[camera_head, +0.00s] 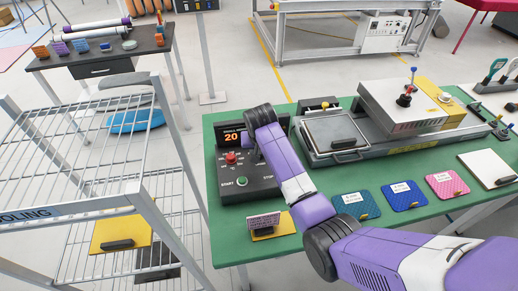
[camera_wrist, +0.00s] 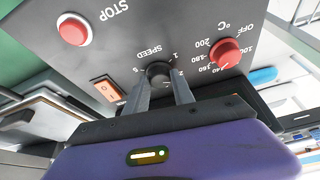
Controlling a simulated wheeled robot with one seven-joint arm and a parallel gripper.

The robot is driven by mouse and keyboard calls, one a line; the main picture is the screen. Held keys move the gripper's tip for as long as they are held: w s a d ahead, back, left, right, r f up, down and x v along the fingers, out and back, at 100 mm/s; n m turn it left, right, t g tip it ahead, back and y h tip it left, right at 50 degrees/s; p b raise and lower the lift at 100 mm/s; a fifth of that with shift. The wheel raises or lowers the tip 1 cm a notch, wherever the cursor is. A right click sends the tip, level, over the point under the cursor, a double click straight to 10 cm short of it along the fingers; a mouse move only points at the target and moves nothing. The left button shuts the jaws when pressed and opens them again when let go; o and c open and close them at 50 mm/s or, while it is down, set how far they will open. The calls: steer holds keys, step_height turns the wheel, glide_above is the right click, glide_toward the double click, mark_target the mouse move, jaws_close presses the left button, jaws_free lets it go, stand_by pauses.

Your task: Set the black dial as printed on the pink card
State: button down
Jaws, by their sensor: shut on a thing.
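The black dial (camera_wrist: 159,73), marked SPEED with printed numbers around it, is on the dark control box (camera_head: 238,192). In the wrist view my gripper (camera_wrist: 160,82) has a finger on each side of the dial and is shut on it. In the head view my arm hides the dial. A small pale pink card (camera_head: 263,220) with printed lines stands at the front edge of the table, too small to read. A pink pad (camera_head: 447,186) with a white label lies farther right; its print is also unreadable.
The box also has a red temperature dial (camera_wrist: 225,53), an orange rocker switch (camera_wrist: 105,90), a red STOP button (camera_wrist: 73,30) and a display (camera_head: 231,138) reading 20. Blue pads (camera_head: 356,205) lie on the green table, right of my arm. A press (camera_head: 400,110) stands behind.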

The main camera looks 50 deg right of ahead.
steer(key=shift+m, duration=0.5)
steer(key=shift+w, duration=0.1)
steer(key=c, duration=1.1)
jaws_free()
steer(key=shift+b+v, duration=0.6)
steer(key=shift+v, duration=3.35)
steer(key=shift+w+a, duration=0.15)
